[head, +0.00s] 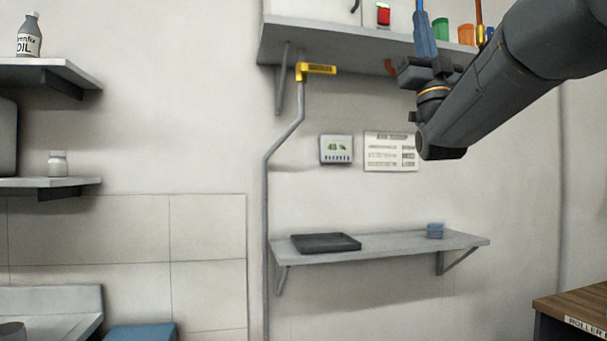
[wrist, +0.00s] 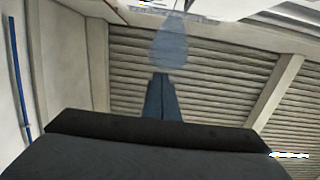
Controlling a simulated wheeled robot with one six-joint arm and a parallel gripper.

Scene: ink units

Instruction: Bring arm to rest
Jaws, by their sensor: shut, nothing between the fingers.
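My arm (head: 510,80) reaches in from the upper right in the head view, raised in front of the wall. My gripper (head: 421,20) points up at its end, in front of the upper shelf. In the wrist view the two blue fingers (wrist: 161,98) lie together, shut with nothing between them. A pale blue blurred shape (wrist: 170,42) shows beyond the fingertips; I cannot tell what it is. No held object shows.
The upper shelf (head: 300,36) holds a red jar (head: 383,14), a green cup (head: 441,30) and an orange cup (head: 466,35), close to my gripper. A wooden-topped cabinet (head: 580,306) stands lower right.

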